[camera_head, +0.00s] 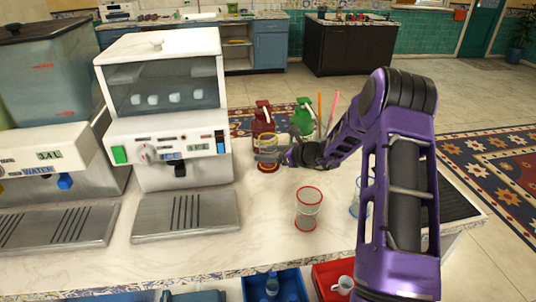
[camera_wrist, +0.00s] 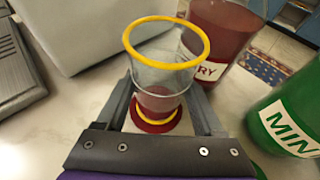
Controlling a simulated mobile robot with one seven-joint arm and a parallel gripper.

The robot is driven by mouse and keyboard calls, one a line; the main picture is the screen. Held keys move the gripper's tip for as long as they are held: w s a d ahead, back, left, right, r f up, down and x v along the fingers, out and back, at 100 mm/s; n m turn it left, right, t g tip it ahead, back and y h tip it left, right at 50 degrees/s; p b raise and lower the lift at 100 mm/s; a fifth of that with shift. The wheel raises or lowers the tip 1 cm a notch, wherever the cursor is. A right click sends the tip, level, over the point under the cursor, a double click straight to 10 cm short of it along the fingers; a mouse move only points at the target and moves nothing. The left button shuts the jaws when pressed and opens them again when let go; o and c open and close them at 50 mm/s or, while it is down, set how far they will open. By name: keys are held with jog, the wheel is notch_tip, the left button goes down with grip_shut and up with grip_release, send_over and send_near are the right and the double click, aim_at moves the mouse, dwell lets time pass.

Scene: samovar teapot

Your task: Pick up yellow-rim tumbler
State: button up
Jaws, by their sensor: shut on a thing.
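The yellow-rim tumbler (camera_head: 267,139) is clear glass and stands at the far side of the counter, in front of a red bottle. In the wrist view the tumbler (camera_wrist: 163,70) is between my two fingers, its yellow rim tipped toward the upper right by the camera's angle. My gripper (camera_head: 270,154) is shut on it; the gripper also shows in the wrist view (camera_wrist: 161,95). A red disc (camera_wrist: 155,124) with a yellow ring shows at the tumbler's bottom. I cannot tell whether the tumbler touches the counter.
A red bottle (camera_wrist: 222,35) and a green bottle (camera_wrist: 290,120) stand close behind and right. A red-rim tumbler (camera_head: 308,212) stands nearer on the counter (camera_head: 270,235). A blue-rim tumbler (camera_head: 356,197) is partly behind my arm. A drink dispenser (camera_head: 165,100) stands left.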

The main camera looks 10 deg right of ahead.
aim_at(275, 143)
jog(key=shift+r, duration=0.1)
notch_tip(275, 143, up, 4)
jog(key=shift+f, duration=0.25)
jog(key=d, duration=1.7)
jog(key=shift+d+f, duration=0.1)
jog(key=shift+d, duration=0.4)
